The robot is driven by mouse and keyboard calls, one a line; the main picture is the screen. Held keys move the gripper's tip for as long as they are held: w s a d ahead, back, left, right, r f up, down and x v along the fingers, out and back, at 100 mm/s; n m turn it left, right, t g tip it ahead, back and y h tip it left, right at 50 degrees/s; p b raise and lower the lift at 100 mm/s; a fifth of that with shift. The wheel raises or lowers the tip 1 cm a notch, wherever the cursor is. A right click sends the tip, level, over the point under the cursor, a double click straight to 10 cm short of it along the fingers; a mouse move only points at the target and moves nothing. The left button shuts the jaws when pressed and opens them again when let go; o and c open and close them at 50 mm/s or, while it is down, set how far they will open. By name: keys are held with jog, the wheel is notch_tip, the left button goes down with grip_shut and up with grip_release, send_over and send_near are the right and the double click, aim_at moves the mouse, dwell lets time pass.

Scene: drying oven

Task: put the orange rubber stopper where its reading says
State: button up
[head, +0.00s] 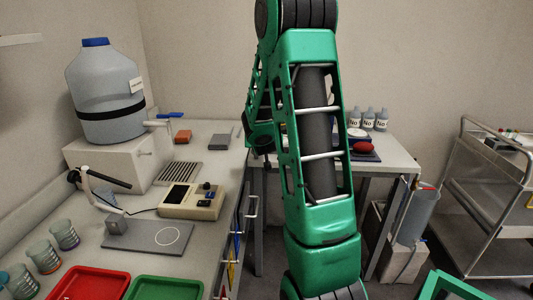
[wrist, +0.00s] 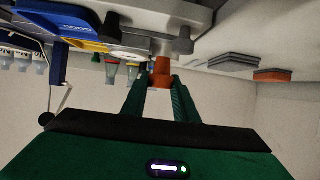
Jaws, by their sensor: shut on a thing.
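The orange rubber stopper (wrist: 161,72) is between the fingertips of my gripper (wrist: 160,88) in the wrist view. My gripper is shut on it, and a grey fixture is close behind the stopper. In the head view my green arm fills the middle, and the gripper and stopper cannot be made out. A beige meter (head: 192,200) stands on the left bench, its dark display too small to read. In front of it is a grey plate (head: 140,238) with a white circle and a bent probe arm. A red tray (head: 92,283) and a green tray (head: 165,288) lie at the front.
A large grey carboy (head: 105,95) with a tap stands at the back left. An orange block (head: 183,136) and a grey slab (head: 220,141) lie on the bench. Several beakers line the left edge. A metal cart (head: 495,200) stands right. Labelled bottles stand on the rear bench.

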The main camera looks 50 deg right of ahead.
jog(key=d+f, duration=0.1)
jog(key=d, duration=0.1)
jog(key=d+f, duration=0.1)
jog(key=shift+w+d+f, duration=0.15)
jog(key=shift+d, duration=0.25)
jog(key=shift+f, duration=2)
jog(key=o, duration=0.8)
jog(key=shift+o, duration=0.2)
